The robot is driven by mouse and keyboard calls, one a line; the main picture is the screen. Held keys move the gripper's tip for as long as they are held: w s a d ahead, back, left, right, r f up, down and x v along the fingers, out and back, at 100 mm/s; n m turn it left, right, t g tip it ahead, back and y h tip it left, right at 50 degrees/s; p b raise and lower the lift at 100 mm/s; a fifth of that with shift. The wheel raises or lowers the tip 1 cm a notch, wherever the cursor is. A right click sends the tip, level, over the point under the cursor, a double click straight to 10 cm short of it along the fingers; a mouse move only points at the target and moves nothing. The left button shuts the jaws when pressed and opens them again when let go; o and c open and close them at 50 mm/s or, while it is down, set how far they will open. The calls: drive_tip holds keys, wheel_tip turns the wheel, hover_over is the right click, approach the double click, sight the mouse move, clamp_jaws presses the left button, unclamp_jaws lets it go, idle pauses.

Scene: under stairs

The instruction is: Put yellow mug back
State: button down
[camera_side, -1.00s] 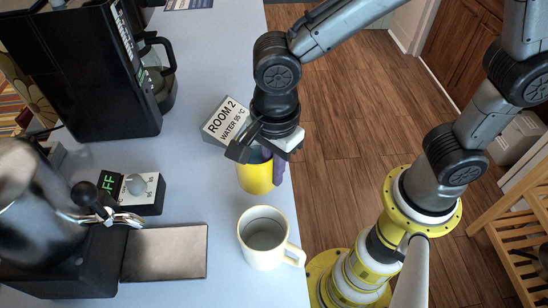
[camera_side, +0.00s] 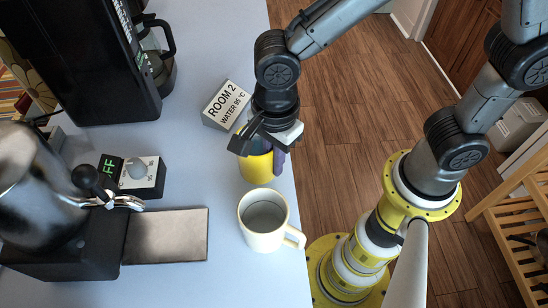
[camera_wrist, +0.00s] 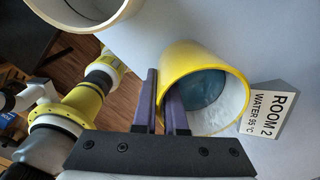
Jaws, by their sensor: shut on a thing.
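The yellow mug (camera_side: 257,170) is near the right edge of the pale counter, between the ROOM 2 sign and a cream mug. My gripper (camera_side: 275,152) is above it, and its purple fingers are shut on the mug at its right side. In the wrist view the yellow mug (camera_wrist: 243,88) has its mouth towards the camera, with a white inner wall and a blue-grey round area inside. The fingers (camera_wrist: 166,100) are close together at its left side. Whether they grip the rim or a handle is unclear, as is whether the base touches the counter.
The cream mug (camera_side: 264,220) stands just below the yellow mug, its handle towards the counter edge. The ROOM 2 WATER 95 °C sign (camera_side: 226,105) is just above. A dark plate (camera_side: 166,236) lies left, near a kettle (camera_side: 40,190). The counter centre is clear.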

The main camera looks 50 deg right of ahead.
drive_tip(key=shift+f, duration=0.55)
drive_tip(key=c, duration=0.9)
unclamp_jaws()
